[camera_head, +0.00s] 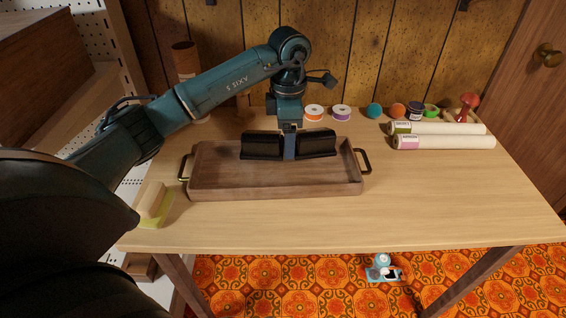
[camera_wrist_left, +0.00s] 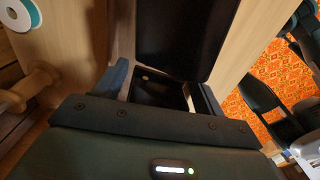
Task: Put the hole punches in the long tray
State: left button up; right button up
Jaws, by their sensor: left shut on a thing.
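The long tray (camera_head: 275,190) is brown wood with a metal handle at each end, and sits on the table. My left gripper (camera_head: 289,148) points down over the tray's far side and is shut on a long black thing, seemingly a hole punch (camera_head: 262,146). The black thing extends to both sides of the fingers. In the left wrist view, the dark hole punch (camera_wrist_left: 185,35) shows between and beyond the fingers (camera_wrist_left: 160,92). I cannot tell whether it touches the tray floor. No other hole punch is clear to see. My right gripper is out of view.
White rolls (camera_head: 445,142) lie at the table's right. A pale block (camera_head: 152,199) sits at the left front corner. The table right of the tray is clear.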

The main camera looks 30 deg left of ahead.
pick_arm(q)
jog(key=shift+f, duration=3.35)
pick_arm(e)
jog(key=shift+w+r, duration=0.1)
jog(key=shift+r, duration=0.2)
pick_arm(q)
jog(key=o, duration=1.5)
jog(key=shift+f, duration=0.2)
jog(key=shift+o, duration=0.2)
jog(key=shift+r, duration=0.1)
notch_tip(320, 180, up, 11)
jog(key=shift+r, duration=0.55)
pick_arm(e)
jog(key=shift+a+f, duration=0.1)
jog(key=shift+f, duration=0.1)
